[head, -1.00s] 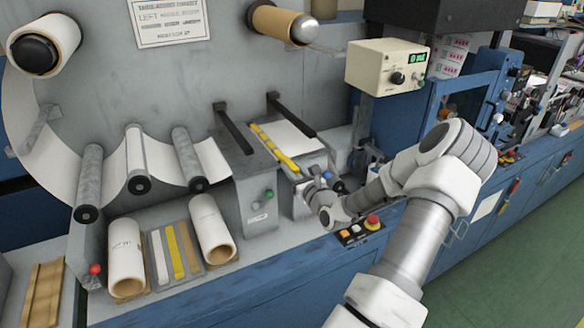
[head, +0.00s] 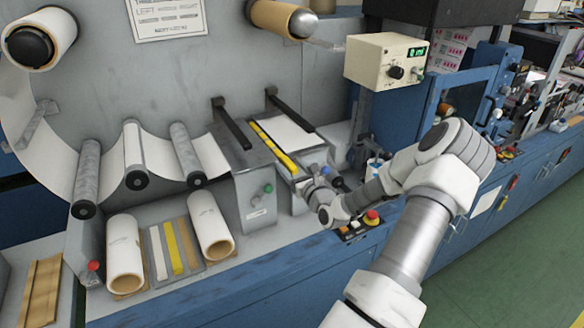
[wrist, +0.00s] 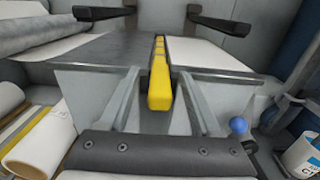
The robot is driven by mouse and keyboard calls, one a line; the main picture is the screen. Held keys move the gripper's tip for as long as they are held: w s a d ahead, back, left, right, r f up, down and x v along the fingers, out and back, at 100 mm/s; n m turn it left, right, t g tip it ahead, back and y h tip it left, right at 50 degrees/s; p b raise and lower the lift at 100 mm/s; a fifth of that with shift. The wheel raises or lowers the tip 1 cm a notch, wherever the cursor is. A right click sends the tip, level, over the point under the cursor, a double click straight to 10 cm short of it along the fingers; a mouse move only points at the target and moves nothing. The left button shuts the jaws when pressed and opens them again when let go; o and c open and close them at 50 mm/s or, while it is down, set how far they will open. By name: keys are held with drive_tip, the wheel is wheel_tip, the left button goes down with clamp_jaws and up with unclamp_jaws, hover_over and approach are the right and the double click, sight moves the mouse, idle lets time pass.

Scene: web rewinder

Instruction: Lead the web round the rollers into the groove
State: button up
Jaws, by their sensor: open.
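The white web (head: 60,165) hangs from the left and runs round several grey rollers (head: 134,155) towards a grey table block (head: 236,160). In the wrist view, white web (wrist: 85,47) lies on the block's left side. A yellow and black bar (head: 272,148) runs along the gap between the block and a white sheet (head: 290,136); it also shows in the wrist view (wrist: 160,90). My gripper (wrist: 160,78) is open, one finger either side of the bar's near end; contact cannot be told. In the head view my gripper (head: 303,180) is partly hidden by my wrist. The groove is not clearly seen.
Two dark arms (head: 231,123) overhang the blocks. Cardboard-cored rolls (head: 124,252) and coloured strips lie on the shelf at front left. A button box (head: 358,226) sits just below my wrist. A white cup (wrist: 302,155) stands at the right in the wrist view.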

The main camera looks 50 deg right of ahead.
drive_tip(key=b+v, duration=0.1)
drive_tip(key=v, duration=1.6)
drive_tip(key=shift+s, duration=0.15)
drive_tip(key=shift+b, duration=0.3)
